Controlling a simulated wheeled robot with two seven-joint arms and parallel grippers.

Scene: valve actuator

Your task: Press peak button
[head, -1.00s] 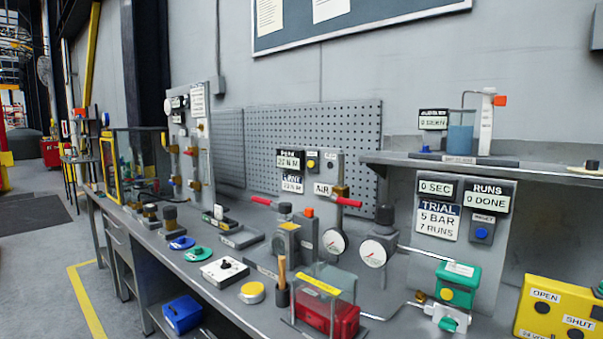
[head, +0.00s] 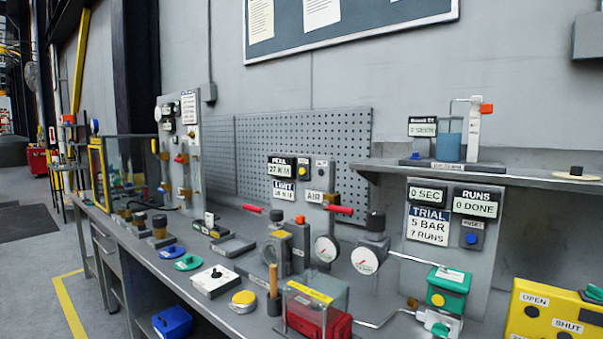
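The panel (head: 296,184) in the middle of the bench back carries a display marked PEAK (head: 282,167) that seems to read 27 N M. A LIMIT display (head: 284,190) sits below it, its number too small to read surely. A small round yellow button (head: 303,171) is just right of the PEAK display, under a small label I cannot read. Another small grey control (head: 321,172) is further right. Neither of my grippers is in view.
Red-handled valves (head: 338,209), gauges (head: 365,260) and a grey actuator (head: 277,253) stand before the panel. A clear cover over a red box (head: 318,318), a green unit (head: 449,287) and a yellow OPEN/SHUT box (head: 552,312) line the bench front. A shelf (head: 480,171) juts out at right.

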